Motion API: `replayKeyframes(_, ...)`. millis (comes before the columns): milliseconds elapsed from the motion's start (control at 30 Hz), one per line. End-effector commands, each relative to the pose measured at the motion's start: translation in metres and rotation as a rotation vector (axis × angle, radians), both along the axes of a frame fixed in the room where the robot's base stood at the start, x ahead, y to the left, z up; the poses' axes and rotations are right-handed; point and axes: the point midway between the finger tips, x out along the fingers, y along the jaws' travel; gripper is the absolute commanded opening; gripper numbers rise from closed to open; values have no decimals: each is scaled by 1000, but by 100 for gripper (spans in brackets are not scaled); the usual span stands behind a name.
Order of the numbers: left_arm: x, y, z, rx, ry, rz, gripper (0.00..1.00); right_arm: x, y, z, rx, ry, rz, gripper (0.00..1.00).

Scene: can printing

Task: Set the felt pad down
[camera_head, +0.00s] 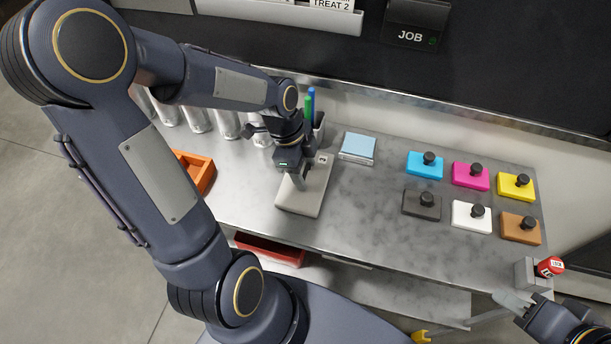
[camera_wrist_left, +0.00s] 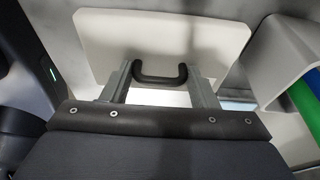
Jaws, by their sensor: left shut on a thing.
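The felt pad (camera_head: 311,196) is a flat cream block at the middle of the metal table. In the left wrist view the pad (camera_wrist_left: 105,42) carries a black handle (camera_wrist_left: 160,78), which sits between the two fingers of my left gripper (camera_wrist_left: 160,86). In the head view my left gripper (camera_head: 298,180) is over the pad, shut on its handle and hiding part of it. I cannot tell whether the pad touches the table or hangs slightly above it. My right gripper (camera_head: 513,305) is at the lower right, away from the pad; its opening is unclear.
A light-blue pad (camera_head: 358,147) lies right of the felt pad. Several coloured blocks with black knobs (camera_head: 471,176) stand farther right. A grey pen holder (camera_wrist_left: 275,60), silver cans (camera_head: 197,117) and an orange tray (camera_head: 205,172) are nearby.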

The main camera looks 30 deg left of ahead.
Motion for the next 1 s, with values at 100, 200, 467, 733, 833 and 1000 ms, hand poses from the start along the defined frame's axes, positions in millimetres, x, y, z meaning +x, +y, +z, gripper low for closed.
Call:
replayKeyframes(100, 0, 0, 1, 0, -1, 0, 27, 0, 0, 0, 0, 0, 0, 36)
replayKeyframes(200, 0, 0, 5, 0, -2, 1, 27, 0, 0, 0, 0, 0, 0, 36)
replayKeyframes(467, -4, -1, 38, 2, -8, -2, 27, 0, 0, 0, 0, 0, 0, 36)
replayKeyframes(733, -59, -17, 96, 1, -10, -2, 27, 0, 0, -7, 0, 0, 0, 36)
replayKeyframes(833, -83, -24, 106, 1, -9, -2, 27, 0, 0, -11, 0, 0, 0, 36)
replayKeyframes(1000, -114, -33, 120, 1, -7, -2, 27, 0, 0, -14, 0, 0, 0, 36)
